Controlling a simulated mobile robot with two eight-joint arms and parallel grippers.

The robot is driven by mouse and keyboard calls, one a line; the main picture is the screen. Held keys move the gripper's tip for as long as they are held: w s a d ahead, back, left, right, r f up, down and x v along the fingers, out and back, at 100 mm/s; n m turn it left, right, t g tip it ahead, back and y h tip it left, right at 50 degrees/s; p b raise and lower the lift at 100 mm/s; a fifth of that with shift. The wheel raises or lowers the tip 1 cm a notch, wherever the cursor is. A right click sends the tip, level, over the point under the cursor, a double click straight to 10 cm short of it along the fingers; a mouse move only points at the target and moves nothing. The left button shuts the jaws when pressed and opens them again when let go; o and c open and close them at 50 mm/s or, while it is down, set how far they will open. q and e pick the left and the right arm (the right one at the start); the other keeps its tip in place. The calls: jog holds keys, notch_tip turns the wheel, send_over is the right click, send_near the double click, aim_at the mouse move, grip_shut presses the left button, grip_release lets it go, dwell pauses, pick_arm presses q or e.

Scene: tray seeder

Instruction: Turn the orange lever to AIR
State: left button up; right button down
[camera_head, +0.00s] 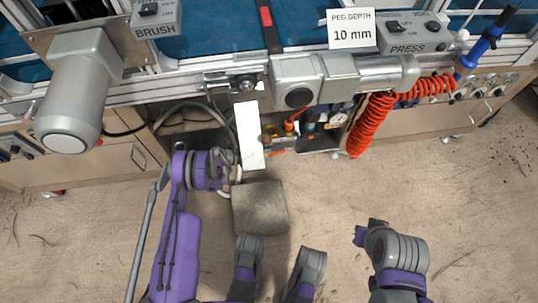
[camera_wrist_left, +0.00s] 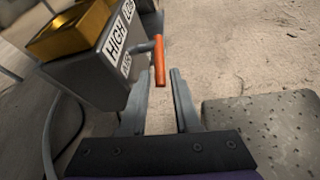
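The orange lever (camera_wrist_left: 159,60) stands on a short grey crank at the side of a dark grey box (camera_wrist_left: 92,80) in the left wrist view.
A brass-coloured block (camera_wrist_left: 70,32) sits on the box. A grey stone-like slab (camera_head: 260,208) lies on the floor close to my left wrist. A white upright panel (camera_head: 249,135) and a red coiled hose (camera_head: 372,122) hang near the bench. The floor at right is open.

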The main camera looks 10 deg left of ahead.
pick_arm(q)
jog(key=shift+w+d+f, duration=0.25)
jog(key=shift+w+d, duration=0.1)
jog(key=shift+d, duration=0.25)
grip_shut()
jog(key=shift+r+g+y+p, duration=0.3)
jog(key=shift+r+y+p, duration=0.2)
jog(key=shift+r+p, duration=0.05)
jog(key=shift+d+r+g+y+p, duration=0.1)
jog(key=shift+r+g+y+p, duration=0.35)
jog(key=shift+y, duration=0.75)
